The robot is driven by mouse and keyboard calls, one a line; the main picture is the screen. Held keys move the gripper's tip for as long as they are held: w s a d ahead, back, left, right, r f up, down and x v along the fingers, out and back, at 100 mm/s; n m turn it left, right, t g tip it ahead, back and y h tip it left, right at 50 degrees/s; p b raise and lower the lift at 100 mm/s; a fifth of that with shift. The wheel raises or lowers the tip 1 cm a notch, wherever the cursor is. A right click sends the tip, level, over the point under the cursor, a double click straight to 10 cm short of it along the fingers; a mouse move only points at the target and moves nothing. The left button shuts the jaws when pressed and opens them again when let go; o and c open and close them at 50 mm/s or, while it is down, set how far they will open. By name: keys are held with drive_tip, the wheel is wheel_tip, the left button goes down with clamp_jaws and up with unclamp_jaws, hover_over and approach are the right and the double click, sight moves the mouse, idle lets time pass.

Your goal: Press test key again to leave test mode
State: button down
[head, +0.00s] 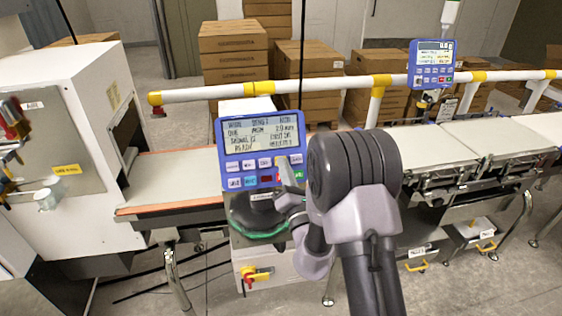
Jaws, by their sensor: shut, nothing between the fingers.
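A blue control panel (261,150) with a grey screen (262,131) faces me in the head view. The screen shows lines of dark text, too small to read surely. Two rows of keys lie below it: mostly pale ones, with a blue, a dark red and a green key in the lower row. I cannot tell whether the tips touch a key, and the label of the test key is not readable.
A conveyor belt (172,177) and white machine housing (62,130) stand left. A white-and-yellow rail (330,85) runs behind the panel. A second blue panel (431,64) stands at right above weighing belts (440,148). A red-and-yellow switch (256,274) sits below. Cardboard boxes (233,60) fill the back.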

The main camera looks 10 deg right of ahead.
drive_tip(key=shift+s+r, duration=0.4)
drive_tip(key=shift+s, duration=0.35)
drive_tip(key=shift+s+r, duration=0.35)
drive_tip(key=shift+s, duration=0.4)
drive_tip(key=shift+s+r, duration=0.4)
drive_tip(key=shift+s, duration=0.35)
drive_tip(key=s+r, duration=0.1)
drive_tip(key=s, duration=0.2)
drive_tip(key=s+r, duration=0.1)
drive_tip(key=s, duration=0.1)
drive_tip(key=shift+s+r+p, duration=0.15)
drive_tip(key=shift+r+p, duration=0.2)
